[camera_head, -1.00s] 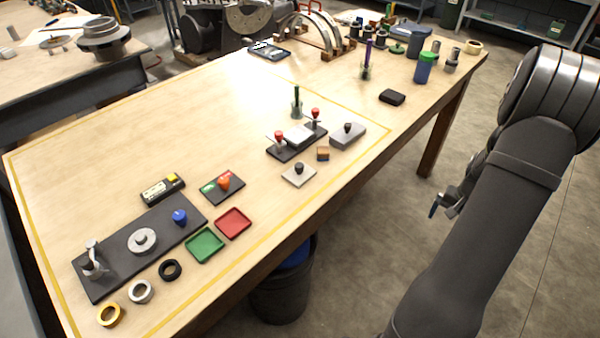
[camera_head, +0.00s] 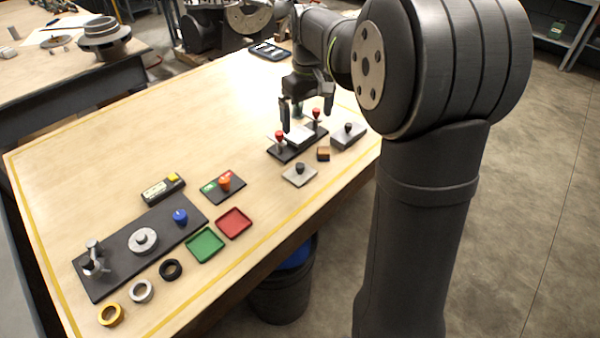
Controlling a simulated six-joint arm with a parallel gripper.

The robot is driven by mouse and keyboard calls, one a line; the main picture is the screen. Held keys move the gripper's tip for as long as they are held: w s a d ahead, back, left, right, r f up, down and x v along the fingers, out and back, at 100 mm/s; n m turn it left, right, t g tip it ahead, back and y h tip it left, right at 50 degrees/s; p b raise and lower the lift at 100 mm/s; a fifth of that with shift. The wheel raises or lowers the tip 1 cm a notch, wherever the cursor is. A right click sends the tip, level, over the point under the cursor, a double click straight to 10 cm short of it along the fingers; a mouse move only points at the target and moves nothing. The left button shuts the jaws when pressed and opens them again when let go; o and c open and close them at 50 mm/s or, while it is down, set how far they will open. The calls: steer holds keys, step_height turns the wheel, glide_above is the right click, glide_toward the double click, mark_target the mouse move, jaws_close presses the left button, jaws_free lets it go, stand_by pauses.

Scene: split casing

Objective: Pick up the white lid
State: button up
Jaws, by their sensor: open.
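A thin, pale plate with a dark knob (camera_head: 298,175) lies flat on the wooden table in front of the black clamp fixture; it looks like the white lid. A thicker grey block with a dark knob (camera_head: 345,139) lies to the right of the fixture. The black fixture (camera_head: 284,153) has two red-handled clamps and holds a pale block (camera_head: 299,135) between them. My gripper (camera_head: 307,112) points down over the back of the fixture. Its two fingers are apart with nothing visible between them. Its height above the fixture is hard to tell.
A small brown block (camera_head: 323,154) sits right of the pale plate. The table's middle left is clear.

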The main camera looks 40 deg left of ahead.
steer(key=s, duration=0.1)
glide_toward(300, 165)
steer(key=shift+n, duration=0.3)
steer(key=f, duration=0.5)
steer(key=shift+w+a+f, duration=0.2)
steer(key=shift+w+f, duration=0.1)
steer(key=shift+f, duration=0.05)
steer(key=f, duration=0.5)
steer(key=shift+s+d, duration=0.15)
steer(key=shift+s, duration=0.15)
steer(key=shift+c, duration=0.2)
steer(key=c, duration=1.3)
steer(key=shift+c, duration=0.2)
steer(key=shift+r, duration=0.1)
